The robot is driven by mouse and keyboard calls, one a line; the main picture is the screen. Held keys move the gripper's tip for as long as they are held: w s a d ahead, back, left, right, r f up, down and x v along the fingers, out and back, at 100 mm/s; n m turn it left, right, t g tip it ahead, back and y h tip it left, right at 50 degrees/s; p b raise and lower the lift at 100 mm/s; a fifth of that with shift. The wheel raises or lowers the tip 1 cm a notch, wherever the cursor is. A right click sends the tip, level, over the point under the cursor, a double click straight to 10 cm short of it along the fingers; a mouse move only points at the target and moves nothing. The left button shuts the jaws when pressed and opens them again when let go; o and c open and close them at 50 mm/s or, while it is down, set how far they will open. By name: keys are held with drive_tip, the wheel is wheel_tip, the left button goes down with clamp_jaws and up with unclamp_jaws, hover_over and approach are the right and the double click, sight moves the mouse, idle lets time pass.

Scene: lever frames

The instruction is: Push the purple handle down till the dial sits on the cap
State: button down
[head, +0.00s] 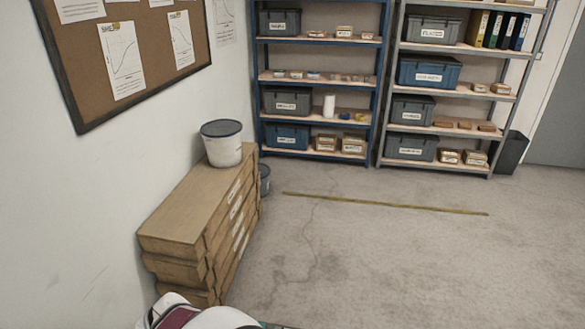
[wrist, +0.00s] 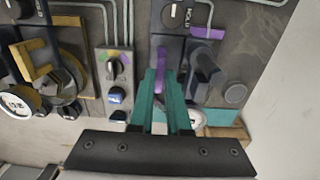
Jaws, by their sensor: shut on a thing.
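In the wrist view, my gripper (wrist: 161,76) has two teal fingers shut on the purple handle (wrist: 162,58). The handle's upper part shows between and above the fingertips, and the fingers hide part of the rest. A white round dial (wrist: 194,117) shows partly, to the right of the fingers. A purple piece (wrist: 208,33) sits at the upper right on the panel. I cannot tell which part is the cap, nor whether the dial touches it. The head view shows neither the handle nor my gripper.
A dark knob (wrist: 173,16) is above. A dark lever-like part (wrist: 206,70) is close on the right.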

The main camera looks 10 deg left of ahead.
drive_tip(key=shift+f, duration=0.35)
drive_tip(key=c, duration=0.9)
unclamp_jaws()
wheel_tip(320, 180, up, 16)
drive_tip(key=shift+f, duration=0.1)
drive_tip(key=shift+d, duration=0.1)
